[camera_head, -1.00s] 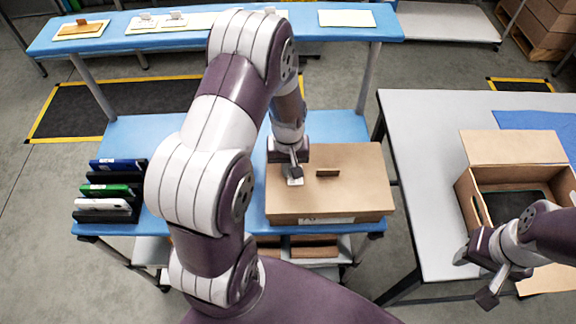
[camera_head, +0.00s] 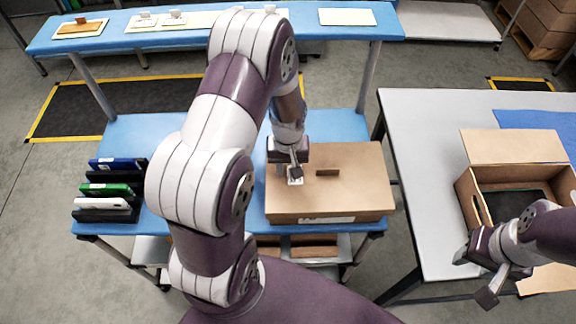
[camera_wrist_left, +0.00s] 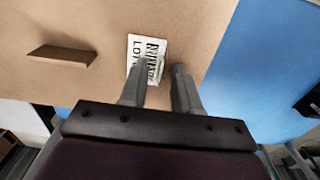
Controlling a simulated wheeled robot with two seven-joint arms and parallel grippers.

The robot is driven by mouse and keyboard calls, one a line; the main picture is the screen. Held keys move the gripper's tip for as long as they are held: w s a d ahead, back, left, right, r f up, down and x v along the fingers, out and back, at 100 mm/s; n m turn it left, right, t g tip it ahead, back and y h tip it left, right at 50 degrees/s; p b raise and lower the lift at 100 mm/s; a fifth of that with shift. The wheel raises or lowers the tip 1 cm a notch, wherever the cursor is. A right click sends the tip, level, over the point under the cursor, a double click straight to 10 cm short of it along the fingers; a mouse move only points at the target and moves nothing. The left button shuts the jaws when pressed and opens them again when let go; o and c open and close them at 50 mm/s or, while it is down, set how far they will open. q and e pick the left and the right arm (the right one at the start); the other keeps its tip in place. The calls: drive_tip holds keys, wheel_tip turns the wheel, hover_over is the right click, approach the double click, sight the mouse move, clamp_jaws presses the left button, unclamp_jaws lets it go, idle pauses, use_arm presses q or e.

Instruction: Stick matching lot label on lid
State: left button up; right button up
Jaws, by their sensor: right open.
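A brown carton (camera_head: 350,190) with a closed lid sits on the blue bench in front of me. A small white label (camera_head: 296,181) lies on its lid. In the left wrist view the label (camera_wrist_left: 146,60) shows black print beginning "LO"; the rest is too small to read. My left gripper (camera_head: 294,172) is right over the label. In the left wrist view its fingers (camera_wrist_left: 158,72) stand apart on either side of a small pale tab at the label, with gaps showing. My right gripper (camera_head: 474,277) is open and empty over the grey table, beside an open carton.
A brown raised piece (camera_head: 327,173) stands on the lid. A rack of blue, green and white items (camera_head: 108,190) is at left. The rear shelf (camera_head: 290,31) holds cards. An open carton (camera_head: 516,175) stands on the grey table (camera_head: 420,180), whose left part is clear.

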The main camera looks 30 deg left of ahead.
use_arm(q)
wheel_tip(320, 180, up, 19)
drive_tip(key=p, duration=0.4)
drive_tip(key=shift+f, duration=0.15)
idle(0.3)
drive_tip(key=s+d+f+m+t, duration=0.1)
drive_tip(key=s+d+m, duration=0.5)
drive_tip(key=s+d, duration=0.1)
drive_tip(key=shift+s+f+m, duration=0.3)
drive_tip(key=shift+s+f, duration=0.05)
drive_tip(key=shift+s, duration=0.25)
